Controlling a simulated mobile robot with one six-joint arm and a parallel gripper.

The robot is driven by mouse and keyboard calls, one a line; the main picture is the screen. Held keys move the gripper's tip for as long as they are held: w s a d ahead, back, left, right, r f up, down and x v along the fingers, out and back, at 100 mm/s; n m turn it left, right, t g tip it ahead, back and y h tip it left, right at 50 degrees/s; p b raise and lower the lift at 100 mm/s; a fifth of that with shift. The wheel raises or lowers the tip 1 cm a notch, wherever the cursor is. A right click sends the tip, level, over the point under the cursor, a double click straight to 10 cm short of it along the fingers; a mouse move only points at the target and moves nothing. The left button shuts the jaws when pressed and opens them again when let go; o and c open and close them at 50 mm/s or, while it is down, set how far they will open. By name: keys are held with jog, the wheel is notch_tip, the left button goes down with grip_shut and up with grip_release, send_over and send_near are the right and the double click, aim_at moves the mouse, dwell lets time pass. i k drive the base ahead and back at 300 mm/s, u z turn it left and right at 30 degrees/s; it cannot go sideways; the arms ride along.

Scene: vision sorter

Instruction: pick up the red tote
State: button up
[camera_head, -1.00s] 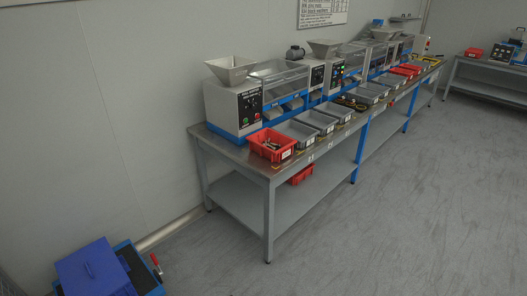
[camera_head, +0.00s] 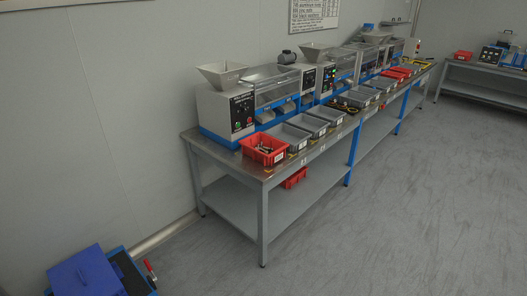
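A red tote (camera_head: 264,148) with small dark and light items in it stands on the near end of the long steel workbench (camera_head: 231,160), at the front edge. A second red tote (camera_head: 294,178) sits on the bench's lower shelf, partly hidden by the bench top. More red totes (camera_head: 399,73) stand farther along the bench, and a small one (camera_head: 463,56) is on the table at the far right. My gripper is not in view.
Grey trays (camera_head: 289,136) line the bench front, before sorting machines with hoppers (camera_head: 222,76). A blue box (camera_head: 85,274) with a red-handled item beside it is at the lower left. Grey floor (camera_head: 390,220) is clear on the right.

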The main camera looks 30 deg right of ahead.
aim_at(267, 150)
jog(key=z, duration=0.05)
jog(key=i, duration=0.9)
